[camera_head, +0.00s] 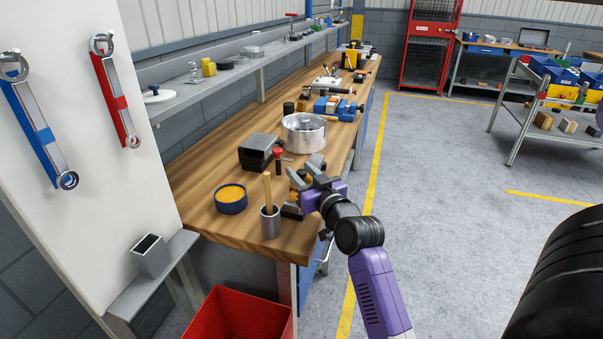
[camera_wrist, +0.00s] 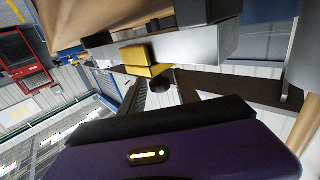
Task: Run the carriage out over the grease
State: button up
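The grease is likely the orange-yellow fill of a round dark blue tin (camera_head: 231,199) on the near part of the bench. My gripper (camera_head: 302,174) is over the bench's front edge, right of the tin, fingers pointing left. In the wrist view my gripper (camera_wrist: 160,86) has its fingers apart, with a black round knob (camera_wrist: 160,80) between them. I see gaps beside the knob. A brass-coloured block (camera_wrist: 147,61) is just beyond it, against a long grey bar (camera_wrist: 205,45). These may be the carriage and its rail; I cannot tell for sure.
A grey cup with a wooden handle (camera_head: 270,222) stands between tin and gripper. A dark grey box (camera_head: 259,151), red-topped piece (camera_head: 278,159) and metal bowl (camera_head: 304,133) stand behind. A red bin (camera_head: 238,316) is below the near bench end.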

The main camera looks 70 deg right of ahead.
aim_at(304, 176)
jog(key=shift+o, duration=0.2)
jog(key=v, duration=0.6)
jog(key=shift+s+a+f+b, duration=0.1)
jog(key=shift+s+a+b, duration=0.1)
jog(key=shift+b, duration=0.15)
jog(key=shift+s+a, duration=0.4)
jog(key=shift+s, duration=0.1)
jog(key=shift+r, duration=0.4)
jog(key=s+a+f+n+t+y, duration=0.2)
jog(key=a, duration=0.8)
jog(key=s+a+f+n+t+y, duration=0.1)
jog(key=a+f+n+t+y, duration=0.1)
jog(key=a, duration=0.9)
jog(key=s+a+f+n+g+y, duration=0.1)
jog(key=s+a+f+n+y, duration=0.1)
jog(key=s+a+y, duration=0.2)
jog(key=s+a+f+n+g+y, duration=0.1)
jog(key=s+a+f+n+y, duration=0.1)
jog(key=s+a, duration=0.6)
jog(key=a+f+y, duration=0.1)
jog(key=a, duration=0.3)
jog(key=shift+s+a+f+g+y+p, duration=0.2)
jog(key=shift+s+a+g+y+p, duration=0.1)
jog(key=shift+a+g+y, duration=0.1)
